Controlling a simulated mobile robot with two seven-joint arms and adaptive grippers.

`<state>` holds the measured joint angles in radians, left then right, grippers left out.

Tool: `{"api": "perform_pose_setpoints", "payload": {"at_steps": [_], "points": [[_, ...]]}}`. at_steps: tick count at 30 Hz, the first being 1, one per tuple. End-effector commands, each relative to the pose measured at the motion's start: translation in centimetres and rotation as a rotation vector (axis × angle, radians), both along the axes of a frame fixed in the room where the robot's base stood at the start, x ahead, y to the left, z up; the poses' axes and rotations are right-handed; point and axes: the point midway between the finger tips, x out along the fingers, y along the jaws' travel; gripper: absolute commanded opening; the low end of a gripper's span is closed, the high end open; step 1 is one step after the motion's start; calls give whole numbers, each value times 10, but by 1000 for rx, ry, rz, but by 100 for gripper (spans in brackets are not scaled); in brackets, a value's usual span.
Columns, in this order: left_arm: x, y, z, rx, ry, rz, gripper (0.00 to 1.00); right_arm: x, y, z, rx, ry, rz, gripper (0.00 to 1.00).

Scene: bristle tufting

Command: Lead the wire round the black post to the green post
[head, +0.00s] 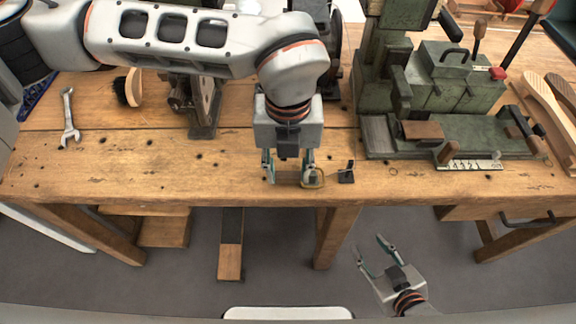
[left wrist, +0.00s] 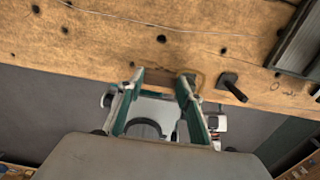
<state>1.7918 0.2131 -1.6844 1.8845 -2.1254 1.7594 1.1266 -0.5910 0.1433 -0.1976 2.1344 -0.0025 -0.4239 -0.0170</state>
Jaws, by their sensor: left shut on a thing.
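My left gripper (head: 289,178) hangs over the front edge of the workbench, fingers pointing down. It is shut on the wire, but its fingers look spaced apart and the held piece is too thin to make out. In the left wrist view its fingertips (left wrist: 162,78) reach the bench edge. The black post (head: 347,172) stands to their right; it also shows in the left wrist view (left wrist: 232,87). A thin yellowish loop (head: 319,183) lies between gripper and black post. I cannot clearly pick out the green post. My right gripper (head: 370,244) is open and empty, low before the bench.
A green machine (head: 440,133) stands on the bench at the right. A wrench (head: 69,118) and a brush (head: 129,88) lie at the left. The front-left bench top (head: 150,170) is clear.

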Motion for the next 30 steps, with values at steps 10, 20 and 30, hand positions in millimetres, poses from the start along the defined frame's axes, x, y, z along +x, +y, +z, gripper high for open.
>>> {"api": "perform_pose_setpoints", "payload": {"at_steps": [10,20,30], "points": [[0,0,0,0,0,0,24,0,-2,0,-8,0,8,40],[0,0,-2,0,0,0,53,-1,-3,-1,-11,-1,11,40],[0,-1,-1,-3,-1,-2,55,0,-1,0,-4,-1,4,40]]}}
